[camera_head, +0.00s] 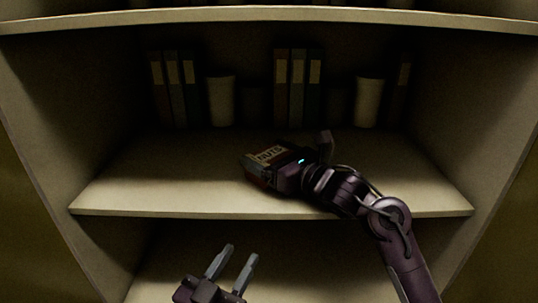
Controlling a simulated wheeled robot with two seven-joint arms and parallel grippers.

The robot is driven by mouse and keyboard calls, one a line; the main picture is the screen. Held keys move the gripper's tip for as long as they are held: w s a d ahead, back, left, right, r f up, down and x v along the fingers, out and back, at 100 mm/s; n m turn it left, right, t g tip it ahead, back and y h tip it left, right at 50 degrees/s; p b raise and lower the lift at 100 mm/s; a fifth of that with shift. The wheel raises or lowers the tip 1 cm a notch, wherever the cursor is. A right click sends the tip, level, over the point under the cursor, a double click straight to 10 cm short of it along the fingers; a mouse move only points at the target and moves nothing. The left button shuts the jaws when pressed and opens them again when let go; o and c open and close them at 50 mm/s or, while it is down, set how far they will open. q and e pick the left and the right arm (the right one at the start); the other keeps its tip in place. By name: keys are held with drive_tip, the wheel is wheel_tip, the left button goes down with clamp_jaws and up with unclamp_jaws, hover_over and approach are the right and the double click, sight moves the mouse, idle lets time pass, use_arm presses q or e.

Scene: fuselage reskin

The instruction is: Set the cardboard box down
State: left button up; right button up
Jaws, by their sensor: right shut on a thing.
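A small cardboard box (269,154) with a pale label and dark print is at the middle shelf (150,180). My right gripper (262,166) is shut on the box, its arm reaching in from the lower right. I cannot tell whether the box touches the shelf board. My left gripper (232,265) is lower in the view, in front of the shelf below. Its two fingers are apart with nothing between them.
Behind the box stand several binders (298,88), a pale cylindrical container (221,100) and another one (368,102) at the right. The shelf is clear to the left and right of the box. An upper shelf board (270,15) runs overhead.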

drive_tip(key=o, duration=0.9)
use_arm(q)
drive_tip(key=shift+r, duration=0.35)
use_arm(e)
drive_tip(key=shift+o, duration=1.1)
drive_tip(key=shift+r, duration=0.15)
drive_tip(key=v, duration=0.7)
drive_tip(key=shift+s+d+p, duration=0.2)
drive_tip(key=shift+s+p, duration=0.05)
drive_tip(key=shift+p, duration=0.1)
use_arm(q)
wheel_tip(320, 180, down, 6)
drive_tip(key=g+y, duration=0.1)
drive_tip(key=g, duration=0.1)
drive_tip(key=shift+s+g, duration=0.3)
drive_tip(key=shift+d, duration=0.1)
